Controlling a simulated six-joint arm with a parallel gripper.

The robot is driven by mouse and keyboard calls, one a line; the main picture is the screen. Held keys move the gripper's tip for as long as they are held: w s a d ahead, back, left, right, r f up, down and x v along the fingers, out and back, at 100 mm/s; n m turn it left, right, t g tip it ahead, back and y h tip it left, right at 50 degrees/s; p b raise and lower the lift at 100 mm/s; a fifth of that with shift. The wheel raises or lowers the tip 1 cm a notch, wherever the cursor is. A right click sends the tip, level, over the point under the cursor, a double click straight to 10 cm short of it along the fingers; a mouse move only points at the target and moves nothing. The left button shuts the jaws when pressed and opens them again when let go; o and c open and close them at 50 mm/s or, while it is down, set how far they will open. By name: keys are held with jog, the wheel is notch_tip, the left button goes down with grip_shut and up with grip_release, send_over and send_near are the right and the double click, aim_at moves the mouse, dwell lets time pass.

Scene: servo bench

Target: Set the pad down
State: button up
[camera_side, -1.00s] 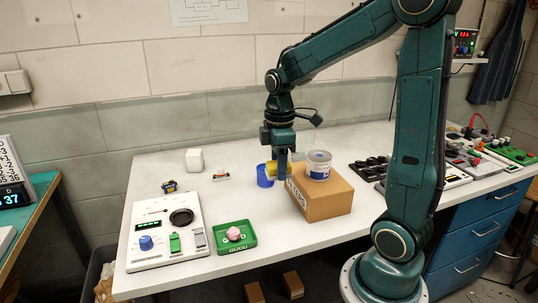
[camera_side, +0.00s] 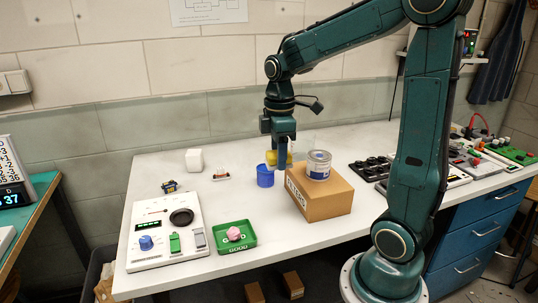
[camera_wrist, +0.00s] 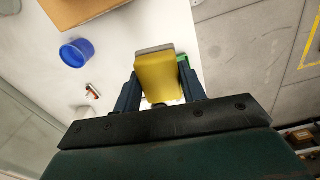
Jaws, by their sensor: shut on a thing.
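The pad (camera_wrist: 160,75) is a yellow block with a grey layer along its far edge. In the wrist view my gripper (camera_wrist: 160,88) has its two dark fingers shut on the pad's sides. In the side view the gripper (camera_side: 279,163) points down, and the yellow pad (camera_side: 266,154) shows partly behind the fingers. The pad appears held above the white bench (camera_side: 225,203), near the blue cup and the cardboard box. The fingers hide part of the pad in the side view.
A blue cup (camera_side: 265,177) stands close by, with a cardboard box (camera_side: 322,200) bearing a tin can (camera_side: 318,165) to its right. A green tray (camera_side: 235,247) with a pink lump and a control panel (camera_side: 165,232) stand in front. A white cube (camera_side: 194,160) is left.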

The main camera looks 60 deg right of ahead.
jog(key=n, duration=0.1)
send_over(236, 200)
jog(key=shift+r, duration=0.15)
dwell(0.4)
notch_tip(236, 200, down, 16)
jog(key=shift+r, duration=0.1)
dwell(0.5)
jog(key=shift+f, duration=2.1)
jog(key=shift+f, duration=0.1)
jog(key=o, duration=1)
jog(key=shift+c, duration=0.2)
